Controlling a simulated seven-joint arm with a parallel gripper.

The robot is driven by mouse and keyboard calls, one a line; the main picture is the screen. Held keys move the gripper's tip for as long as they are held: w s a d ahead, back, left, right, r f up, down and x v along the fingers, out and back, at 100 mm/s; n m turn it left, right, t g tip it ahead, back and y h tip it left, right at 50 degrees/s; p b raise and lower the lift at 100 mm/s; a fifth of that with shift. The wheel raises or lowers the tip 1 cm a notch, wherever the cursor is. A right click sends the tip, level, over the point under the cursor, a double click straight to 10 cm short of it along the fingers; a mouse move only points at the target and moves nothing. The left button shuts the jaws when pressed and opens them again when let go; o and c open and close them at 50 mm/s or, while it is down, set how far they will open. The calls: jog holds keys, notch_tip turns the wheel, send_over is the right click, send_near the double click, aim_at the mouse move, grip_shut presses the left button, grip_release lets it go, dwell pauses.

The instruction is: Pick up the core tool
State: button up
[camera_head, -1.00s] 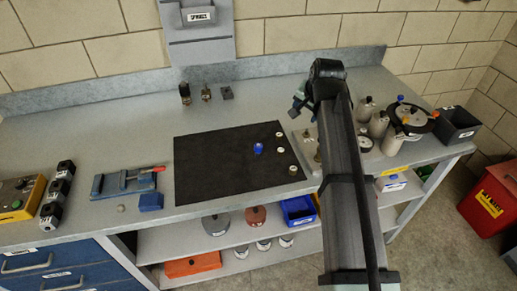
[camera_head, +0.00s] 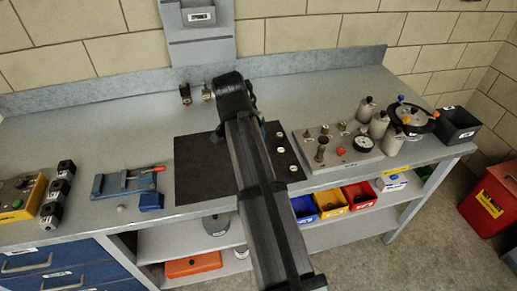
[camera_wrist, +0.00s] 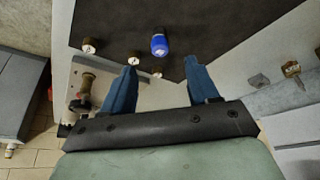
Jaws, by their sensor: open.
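A small blue cylinder with a pale end (camera_wrist: 159,45), which looks like the core tool, is on the dark mat (camera_wrist: 215,22) in the wrist view. My gripper (camera_wrist: 160,68) is open, with its two blue fingers apart and nothing between the tips. The blue cylinder shows just beyond the fingertips, roughly centred between them. Whether they touch it cannot be told. In the head view, my arm hides the cylinder and the fingers, over the mat (camera_head: 200,180).
Several small round fittings (camera_head: 280,150) lie along the mat's right side. A grey plate with valves and canisters (camera_head: 340,160) stands to the right. Two small fittings (camera_head: 185,92) stand behind the mat. A blue vise (camera_head: 125,184) is to the left.

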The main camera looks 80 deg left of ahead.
jog(key=x, duration=0.5)
jog(key=shift+w+f, duration=0.1)
jog(key=shift+f, duration=0.05)
jog(key=shift+w+a+x, duration=0.15)
jog(key=shift+x, duration=1.15)
jog(key=shift+w+a+x, duration=0.1)
jog(key=shift+w+x, duration=0.05)
jog(key=shift+x, duration=1.15)
jog(key=shift+c, duration=0.4)
grip_shut()
